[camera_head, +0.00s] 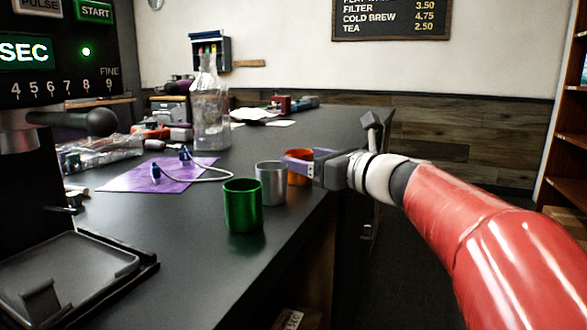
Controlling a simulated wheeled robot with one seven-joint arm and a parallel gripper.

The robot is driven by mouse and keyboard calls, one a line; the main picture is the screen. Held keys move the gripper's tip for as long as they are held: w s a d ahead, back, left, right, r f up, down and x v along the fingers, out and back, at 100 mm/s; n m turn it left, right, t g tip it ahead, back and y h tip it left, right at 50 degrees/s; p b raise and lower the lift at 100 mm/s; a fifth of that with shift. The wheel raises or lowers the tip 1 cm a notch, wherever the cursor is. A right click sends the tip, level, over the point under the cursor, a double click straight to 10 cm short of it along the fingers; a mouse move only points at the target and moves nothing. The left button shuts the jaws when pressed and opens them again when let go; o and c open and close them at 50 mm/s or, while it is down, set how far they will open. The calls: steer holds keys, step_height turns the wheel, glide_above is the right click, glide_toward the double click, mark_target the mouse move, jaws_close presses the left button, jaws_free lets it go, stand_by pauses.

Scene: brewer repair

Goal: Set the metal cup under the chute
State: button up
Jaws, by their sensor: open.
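The metal cup (271,184) stands upright on the dark counter near its right edge, between a green cup (242,206) in front and an orange cup (298,176) behind. The grinder (62,72) is at the far left, with a metal spout (20,140), likely the chute, above a black tray (75,265). The tray holds no cup in view.
A clear glass bottle (211,115) stands farther back. A purple mat (130,178) with a white cable and small blue parts lies left of the cups. A plastic bag (95,150) and tools clutter the back left. The counter in front of the green cup is clear.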

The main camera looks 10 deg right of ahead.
mark_target(291, 151)
steer(key=x, duration=0.5)
steer(key=shift+d+r+p, duration=0.1)
steer(key=shift+r+p, duration=0.1)
steer(key=shift+p, duration=0.1)
steer(key=c, duration=1.1)
steer(key=shift+c, duration=0.2)
step_height(291, 151, up, 20)
steer(key=shift+d+f+p, duration=0.1)
steer(key=shift+p, duration=1.1)
